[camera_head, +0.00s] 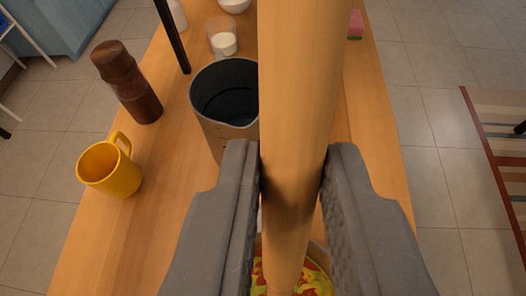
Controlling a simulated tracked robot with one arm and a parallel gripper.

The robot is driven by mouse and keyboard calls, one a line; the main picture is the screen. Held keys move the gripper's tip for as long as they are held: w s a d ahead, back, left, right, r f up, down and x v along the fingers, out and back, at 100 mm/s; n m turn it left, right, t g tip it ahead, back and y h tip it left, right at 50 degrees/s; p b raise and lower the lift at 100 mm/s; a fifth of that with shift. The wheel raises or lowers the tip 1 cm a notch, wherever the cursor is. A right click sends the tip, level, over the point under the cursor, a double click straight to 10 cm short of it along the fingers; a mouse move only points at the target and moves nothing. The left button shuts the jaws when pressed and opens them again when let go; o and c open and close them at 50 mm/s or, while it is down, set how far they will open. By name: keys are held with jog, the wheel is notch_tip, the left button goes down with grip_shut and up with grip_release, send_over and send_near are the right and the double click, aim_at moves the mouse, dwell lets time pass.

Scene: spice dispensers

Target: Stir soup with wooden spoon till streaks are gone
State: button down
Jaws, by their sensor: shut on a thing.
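My gripper (291,190) is shut on the wooden spoon (298,100), with one grey finger on each side of its handle. The handle runs from the top of the view down between the fingers. The spoon's lower end reaches down over the soup (314,279) at the bottom edge of the view. The soup shows red, yellow and green patches in a round pot or bowl (319,254). My fingers and the spoon hide most of that vessel, and the spoon's tip is out of sight.
On the wooden table (170,200) stand a yellow mug (112,172), a brown pepper mill (128,82), a dark-lined canister (226,138) close left of my gripper, and a glass (223,40) with white contents. A dark thin post (173,38) rises behind. A pink and green sponge (355,25) lies at the far right.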

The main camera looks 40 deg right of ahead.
jog(key=shift+w+d+f+p, duration=0.3)
jog(key=shift+w+f+p, duration=0.1)
jog(key=shift+w, duration=0.1)
jog(key=shift+p+x, duration=1)
jog(key=shift+x, duration=1.1)
jog(key=shift+f+b, duration=0.35)
jog(key=shift+b, duration=0.15)
jog(key=s+a+f+b, duration=0.1)
jog(key=a+f+b, duration=0.1)
jog(key=f+b, duration=0.4)
jog(key=s+a+f+b, duration=0.2)
jog(key=f+b, duration=0.3)
jog(key=b, duration=0.2)
jog(key=shift+s+a+f, duration=0.25)
jog(key=shift+a+f, duration=0.1)
jog(key=shift+a, duration=0.05)
